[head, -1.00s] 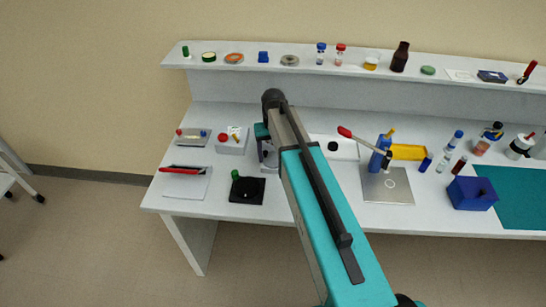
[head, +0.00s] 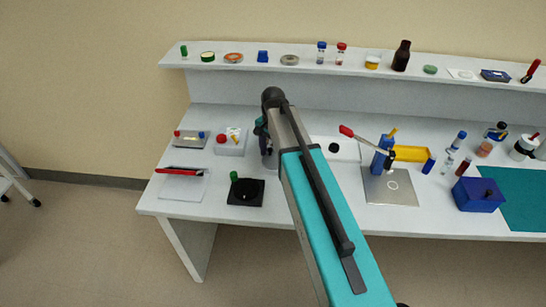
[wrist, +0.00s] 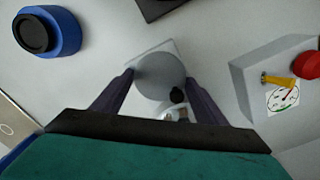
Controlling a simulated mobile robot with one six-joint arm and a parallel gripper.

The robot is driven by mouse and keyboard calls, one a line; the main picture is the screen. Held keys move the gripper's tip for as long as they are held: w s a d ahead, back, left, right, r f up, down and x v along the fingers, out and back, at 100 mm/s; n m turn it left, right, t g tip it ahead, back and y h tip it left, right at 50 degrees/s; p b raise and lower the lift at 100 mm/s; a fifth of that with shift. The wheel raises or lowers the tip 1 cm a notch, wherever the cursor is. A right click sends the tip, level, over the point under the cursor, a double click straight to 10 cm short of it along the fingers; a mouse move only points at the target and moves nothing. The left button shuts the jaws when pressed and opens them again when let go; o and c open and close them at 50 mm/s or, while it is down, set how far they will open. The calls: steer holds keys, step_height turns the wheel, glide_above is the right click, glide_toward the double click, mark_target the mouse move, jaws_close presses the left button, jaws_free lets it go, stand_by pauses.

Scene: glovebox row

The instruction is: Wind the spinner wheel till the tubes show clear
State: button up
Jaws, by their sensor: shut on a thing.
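The spinner wheel (wrist: 160,76) is a round grey disc with a small dark knob (wrist: 178,96) near its edge, seen in the wrist view. My gripper (wrist: 160,78) has one dark finger on each side of the disc and is shut on it. Small whitish and brown parts show just below the knob, but whether they are the tubes or how clear they are I cannot tell. In the head view the grey spinner stand (head: 268,157) is mostly hidden behind my arm.
A white box (head: 230,144) with a red button and a dial stands just left of the spinner. A black square device (head: 246,193) with a green knob sits in front. A white panel with a black spot (head: 345,149) lies to the right. A shelf (head: 215,65) runs behind.

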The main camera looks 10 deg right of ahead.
steer(key=shift+m, duration=1.2)
steer(key=o, duration=0.8)
steer(key=shift+n, duration=0.5)
